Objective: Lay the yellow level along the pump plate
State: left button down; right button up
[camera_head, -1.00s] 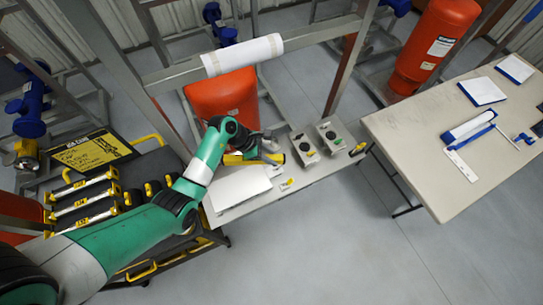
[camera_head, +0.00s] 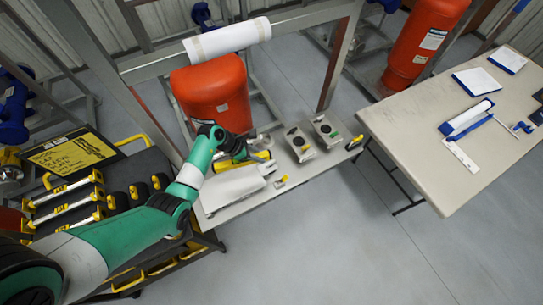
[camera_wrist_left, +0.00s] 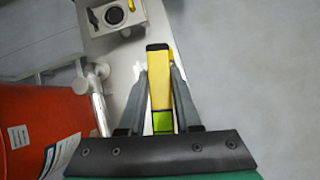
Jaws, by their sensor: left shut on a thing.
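My left gripper (camera_head: 260,150) is shut on the yellow level (camera_wrist_left: 159,80). The level points away from the wrist between the two fingers, with a black end cap and a green vial part. In the head view my arm partly covers it, and its yellow body (camera_head: 226,165) shows low over the long pale plate (camera_head: 225,208) of the skid. A flat pale block (camera_head: 233,187) stands on that plate beside the level. I cannot tell whether the level touches the plate or the block. My right gripper is not in view.
An orange tank (camera_head: 212,92) stands behind. A grey frame post (camera_head: 337,65) rises close by. A table (camera_head: 420,140) is at right, a cart with yellow-ended levels (camera_head: 65,205) at left.

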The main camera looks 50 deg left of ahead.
pick_arm(q)
jog(key=s+a+f+b, duration=0.2)
jog(key=f+b, duration=0.2)
jog(key=f, duration=0.1)
jog(key=s+a+f+n+b, duration=0.1)
jog(key=s+a+f+b, duration=0.1)
jog(key=f+b, duration=0.2)
jog(key=s+a+f+n+y+b, duration=0.1)
jog(key=s+a+f+b, duration=0.1)
jog(key=f, duration=0.5)
jog(key=shift+s+f+b, duration=0.25)
jog(key=shift+f+b, duration=0.15)
jog(key=shift+b, duration=0.5)
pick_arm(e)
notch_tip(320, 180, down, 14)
pick_arm(q)
jog(key=shift+r+p, duration=0.1)
jog(key=shift+p, duration=0.35)
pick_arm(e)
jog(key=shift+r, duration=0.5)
pick_arm(q)
jog(key=shift+f, duration=0.2)
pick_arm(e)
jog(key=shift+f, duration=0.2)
pick_arm(q)
jog(key=shift+f+b, duration=0.9)
jog(key=shift+f, duration=0.1)
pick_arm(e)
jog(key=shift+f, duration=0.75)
